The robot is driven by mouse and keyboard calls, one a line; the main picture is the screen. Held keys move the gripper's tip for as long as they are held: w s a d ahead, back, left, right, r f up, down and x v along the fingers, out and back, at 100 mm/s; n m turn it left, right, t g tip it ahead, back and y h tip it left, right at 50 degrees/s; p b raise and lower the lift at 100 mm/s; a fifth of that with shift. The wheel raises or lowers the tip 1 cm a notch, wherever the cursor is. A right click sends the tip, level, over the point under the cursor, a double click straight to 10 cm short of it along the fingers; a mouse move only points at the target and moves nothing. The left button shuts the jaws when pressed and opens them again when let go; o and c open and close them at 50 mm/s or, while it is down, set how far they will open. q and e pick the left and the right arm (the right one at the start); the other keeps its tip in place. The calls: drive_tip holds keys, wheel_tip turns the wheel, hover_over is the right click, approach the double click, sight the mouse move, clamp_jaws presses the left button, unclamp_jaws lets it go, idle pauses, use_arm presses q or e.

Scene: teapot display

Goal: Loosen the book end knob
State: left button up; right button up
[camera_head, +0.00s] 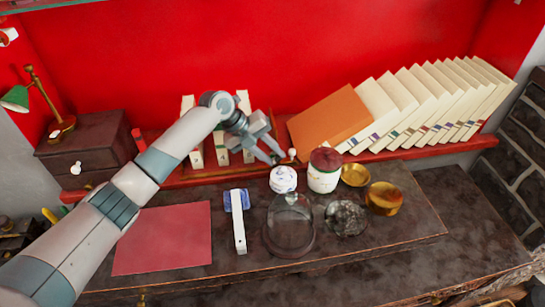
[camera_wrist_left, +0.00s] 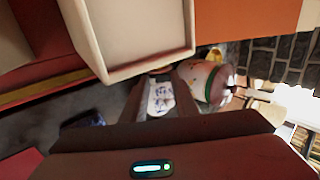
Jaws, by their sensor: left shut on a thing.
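My left gripper (camera_head: 274,156) reaches over the red shelf, just left of the leaning books. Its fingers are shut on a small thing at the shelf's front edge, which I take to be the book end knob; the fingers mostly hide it. A small pale round knob (camera_head: 292,153) shows just right of the fingertips. The orange book (camera_head: 330,122) leans beside it. My right gripper is out of view.
Below the shelf stand a blue-and-white lidded pot (camera_head: 283,180), a white jar with a dark red lid (camera_head: 323,180), brass bowls (camera_head: 384,199) and a glass dome (camera_head: 289,232). Several pale books (camera_head: 420,100) lean at right. A red mat (camera_head: 165,238) lies at left.

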use_arm(q)
drive_tip(key=shift+w, duration=0.1)
drive_tip(key=o, duration=1.1)
drive_tip(key=shift+c, duration=0.2)
drive_tip(key=shift+a+r, duration=0.1)
drive_tip(key=shift+a+r+b, duration=0.25)
drive_tip(key=shift+r+b, duration=0.05)
drive_tip(key=shift+r, duration=0.1)
drive_tip(key=b+v, duration=0.4)
drive_tip(key=v, duration=1.2)
drive_tip(key=shift+b, duration=0.35)
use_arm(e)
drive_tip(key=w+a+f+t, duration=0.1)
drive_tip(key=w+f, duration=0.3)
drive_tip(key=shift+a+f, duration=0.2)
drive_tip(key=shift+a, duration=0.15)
use_arm(q)
drive_tip(key=shift+r, duration=0.1)
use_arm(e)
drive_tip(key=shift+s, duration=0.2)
